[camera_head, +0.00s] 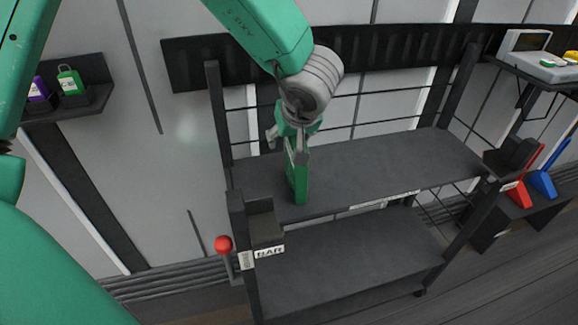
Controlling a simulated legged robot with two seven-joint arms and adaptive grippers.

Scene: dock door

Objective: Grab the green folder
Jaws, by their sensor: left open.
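The green folder (301,184) stands upright on the upper shelf of the dark cart (385,160), near the shelf's left front part. My left gripper (296,146) is open and directly above the folder, with its fingers at the folder's top edge. I cannot tell whether the fingers touch it. My wrist and fingers partly hide the folder's top. My right gripper is not in view.
The cart has a lower shelf and a red-knobbed lever (224,246) at its left. Red (519,194) and blue (543,183) wedge-like items and a scale-like device (540,58) are at right.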

